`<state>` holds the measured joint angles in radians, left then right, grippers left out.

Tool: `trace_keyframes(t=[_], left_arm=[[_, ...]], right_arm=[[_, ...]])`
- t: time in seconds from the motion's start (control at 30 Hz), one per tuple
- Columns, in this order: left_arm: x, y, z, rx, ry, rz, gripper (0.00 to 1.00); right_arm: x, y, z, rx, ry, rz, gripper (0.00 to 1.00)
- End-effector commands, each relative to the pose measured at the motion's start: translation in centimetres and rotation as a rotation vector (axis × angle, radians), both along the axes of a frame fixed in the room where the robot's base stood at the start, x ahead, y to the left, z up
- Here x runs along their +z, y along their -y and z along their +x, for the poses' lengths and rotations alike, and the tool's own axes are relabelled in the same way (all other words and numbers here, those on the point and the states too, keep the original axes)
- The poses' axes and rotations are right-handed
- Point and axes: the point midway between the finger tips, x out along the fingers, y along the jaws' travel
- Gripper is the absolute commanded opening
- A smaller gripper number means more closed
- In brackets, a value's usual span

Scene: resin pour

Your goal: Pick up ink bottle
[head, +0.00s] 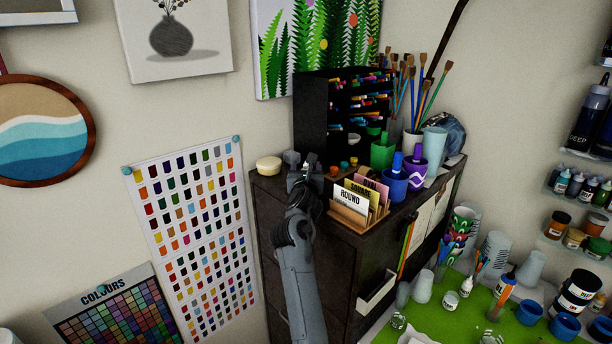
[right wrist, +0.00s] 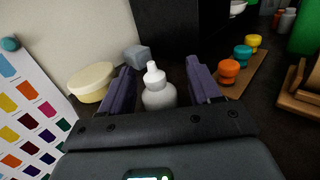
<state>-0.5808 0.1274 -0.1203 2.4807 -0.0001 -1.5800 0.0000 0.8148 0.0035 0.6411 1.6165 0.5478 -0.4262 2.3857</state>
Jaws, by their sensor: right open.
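A small white bottle (right wrist: 159,93) with a pointed white cap, which looks like the ink bottle, stands upright on the dark cabinet top. In the right wrist view it is between the two fingers of my right gripper (right wrist: 161,74), with gaps on both sides. My right gripper (head: 303,163) is open and reaches over the left end of the cabinet top in the head view. My left gripper is not in view.
A round cream tub (right wrist: 91,82) is left of the gripper, and a grey block (right wrist: 137,56) is just behind. Orange and teal small jars (right wrist: 229,70) stand to the right. A wooden card holder (head: 348,217) is at the cabinet's front edge. A black marker rack (head: 312,120) stands behind.

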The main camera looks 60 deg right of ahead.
Motion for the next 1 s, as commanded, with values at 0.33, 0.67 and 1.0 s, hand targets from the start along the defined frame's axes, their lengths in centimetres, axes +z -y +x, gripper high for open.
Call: trace_keyframes(t=[0.33,0.67,1.0], left_arm=[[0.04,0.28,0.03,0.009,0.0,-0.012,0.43],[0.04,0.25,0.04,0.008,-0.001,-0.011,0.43],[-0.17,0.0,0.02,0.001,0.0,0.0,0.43]], right_arm=[[-0.06,0.12,0.12,0.001,-0.001,0.001,0.5],[-0.05,0.11,0.11,0.001,0.0,0.0,0.07],[0.36,0.1,0.12,0.001,0.001,0.001,0.07]])
